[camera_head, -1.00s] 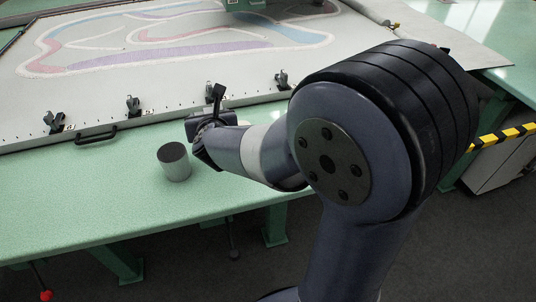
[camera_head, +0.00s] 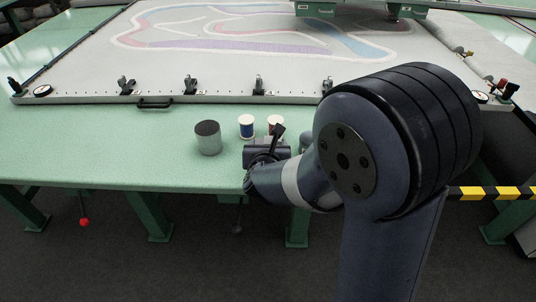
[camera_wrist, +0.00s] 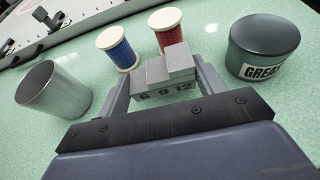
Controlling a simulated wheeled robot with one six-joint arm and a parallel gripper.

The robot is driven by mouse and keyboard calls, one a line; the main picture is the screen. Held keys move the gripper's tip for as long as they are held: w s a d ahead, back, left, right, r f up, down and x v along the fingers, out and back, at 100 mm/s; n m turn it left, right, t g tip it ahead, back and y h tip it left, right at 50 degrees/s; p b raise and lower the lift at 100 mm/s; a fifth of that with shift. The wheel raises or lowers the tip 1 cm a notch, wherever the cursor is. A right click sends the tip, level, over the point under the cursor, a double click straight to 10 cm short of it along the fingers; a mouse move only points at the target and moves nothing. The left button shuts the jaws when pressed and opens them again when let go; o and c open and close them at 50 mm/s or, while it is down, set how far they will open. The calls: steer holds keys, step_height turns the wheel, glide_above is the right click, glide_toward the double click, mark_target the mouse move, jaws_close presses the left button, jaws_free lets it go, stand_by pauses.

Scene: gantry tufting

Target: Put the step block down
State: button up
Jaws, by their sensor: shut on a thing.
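The step block (camera_wrist: 172,68) is a small grey stepped block marked 6, 9 and 12 in the wrist view. My gripper (camera_wrist: 166,82) is shut on it, with one finger on each side. The block is over the pale green table top (camera_wrist: 200,20); I cannot tell whether its underside touches the table. In the head view my gripper (camera_head: 267,149) is near the table's front edge, and my own arm hides the block there.
A grey metal cup (camera_wrist: 53,91) stands to the left. A blue spool (camera_wrist: 118,50) and a red spool (camera_wrist: 165,27) stand just behind the block. A dark grease tin (camera_wrist: 262,48) stands close on the right. The clamped frame (camera_head: 220,97) lies farther back. The table's left part is clear.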

steer(key=shift+f, duration=1.35)
steer(key=shift+f+b, duration=0.15)
steer(key=shift+b, duration=0.25)
steer(key=o, duration=1.2)
steer(key=shift+s+r+p, duration=0.15)
steer(key=shift+r+p, duration=0.1)
steer(key=shift+p, duration=0.1)
steer(key=v, duration=1)
steer(key=shift+s+a+r+p, duration=0.1)
steer(key=shift+r+p, duration=0.05)
steer(key=shift+p, duration=0.25)
steer(key=shift+s+r, duration=0.2)
steer(key=shift+s, duration=0.45)
